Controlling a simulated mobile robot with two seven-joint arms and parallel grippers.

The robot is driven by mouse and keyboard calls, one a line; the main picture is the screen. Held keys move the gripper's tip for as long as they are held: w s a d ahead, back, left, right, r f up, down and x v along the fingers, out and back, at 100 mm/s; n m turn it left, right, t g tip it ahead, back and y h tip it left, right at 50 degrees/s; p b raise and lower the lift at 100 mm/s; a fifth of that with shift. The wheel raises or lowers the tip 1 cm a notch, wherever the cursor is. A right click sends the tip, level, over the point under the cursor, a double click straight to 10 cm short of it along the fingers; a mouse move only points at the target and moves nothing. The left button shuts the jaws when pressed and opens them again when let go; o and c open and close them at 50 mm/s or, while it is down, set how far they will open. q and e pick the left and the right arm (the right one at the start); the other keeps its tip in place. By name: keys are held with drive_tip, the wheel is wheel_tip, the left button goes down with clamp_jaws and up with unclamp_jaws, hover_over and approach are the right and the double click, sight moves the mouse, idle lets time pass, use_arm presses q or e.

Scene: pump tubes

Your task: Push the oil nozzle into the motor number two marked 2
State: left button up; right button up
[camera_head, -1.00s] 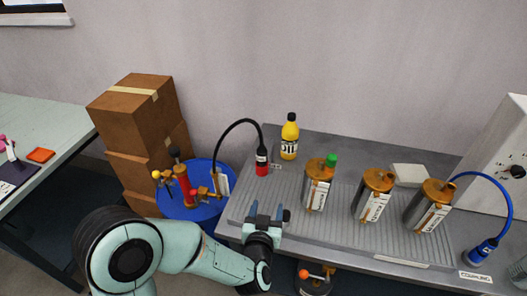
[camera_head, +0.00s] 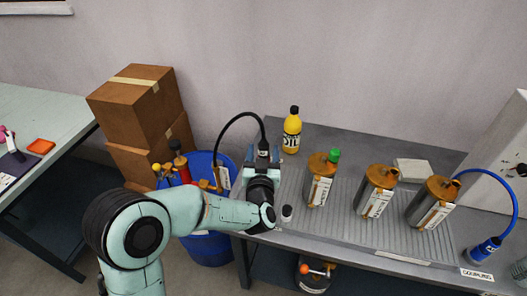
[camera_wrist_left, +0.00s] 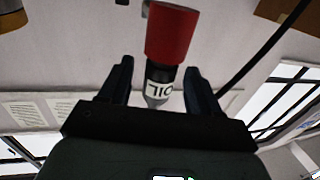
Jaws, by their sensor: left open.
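The oil nozzle, on a black hose, is mostly hidden behind my left gripper (camera_head: 262,153) in the head view. In the left wrist view its red body (camera_wrist_left: 172,36) and the white OIL label show. My left gripper (camera_wrist_left: 160,68) is open there, with one finger on each side of the nozzle's labelled part; contact is not clear. Three metal motors with orange tops stand on the ribbed bench: the left motor (camera_head: 320,182) with a green cap, the middle motor (camera_head: 376,192) and the right motor (camera_head: 431,204). Their labels are too small to read.
A yellow oil bottle (camera_head: 291,133) stands behind the nozzle. A blue coupling nozzle (camera_head: 484,250) on a blue hose is at the right. A blue drum (camera_head: 208,248) and cardboard boxes (camera_head: 135,107) are left of the bench (camera_head: 335,137).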

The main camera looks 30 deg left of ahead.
use_arm(q)
drive_tip(key=x, duration=0.3)
drive_tip(key=shift+w, duration=0.1)
drive_tip(key=c, duration=1.1)
